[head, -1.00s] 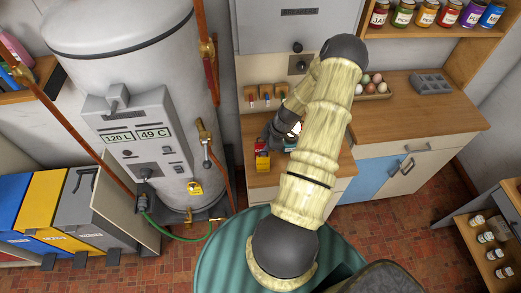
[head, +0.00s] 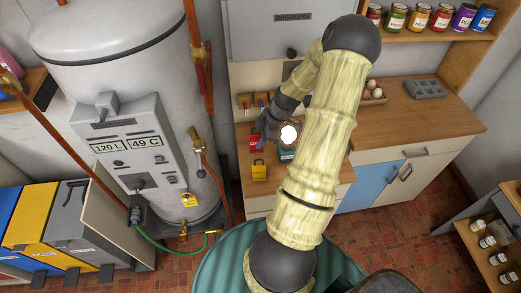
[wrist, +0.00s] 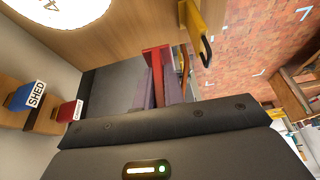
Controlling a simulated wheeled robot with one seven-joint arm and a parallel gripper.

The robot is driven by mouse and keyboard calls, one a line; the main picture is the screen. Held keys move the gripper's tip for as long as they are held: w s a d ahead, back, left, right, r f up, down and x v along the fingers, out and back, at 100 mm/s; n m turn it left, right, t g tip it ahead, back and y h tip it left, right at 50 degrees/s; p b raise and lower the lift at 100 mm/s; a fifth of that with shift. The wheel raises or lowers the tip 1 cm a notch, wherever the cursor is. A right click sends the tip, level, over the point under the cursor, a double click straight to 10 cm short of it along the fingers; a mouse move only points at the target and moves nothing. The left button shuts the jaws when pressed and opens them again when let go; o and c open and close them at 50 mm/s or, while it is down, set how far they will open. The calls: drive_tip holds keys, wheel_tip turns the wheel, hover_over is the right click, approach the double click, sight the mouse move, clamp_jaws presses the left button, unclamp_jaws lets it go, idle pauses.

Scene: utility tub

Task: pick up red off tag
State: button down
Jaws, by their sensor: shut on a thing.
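The red off tag (head: 255,146) shows in the head view just above and behind a yellow padlock-shaped tag (head: 259,171) on the wooden counter. In the wrist view the red tag (wrist: 155,62) stands between the fingers of my gripper (wrist: 166,88), which is shut on it. The yellow tag (wrist: 197,32) is beside it there, apart from the fingers. My gripper (head: 264,136) is partly hidden in the head view by its own wrist. The tag's lettering is not readable.
A teal item (head: 287,154) stands right of the tags, near a bright white disc (head: 289,133). The grey boiler (head: 115,70) stands left.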

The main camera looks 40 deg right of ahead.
drive_tip(key=shift+r, duration=0.5)
idle(1.2)
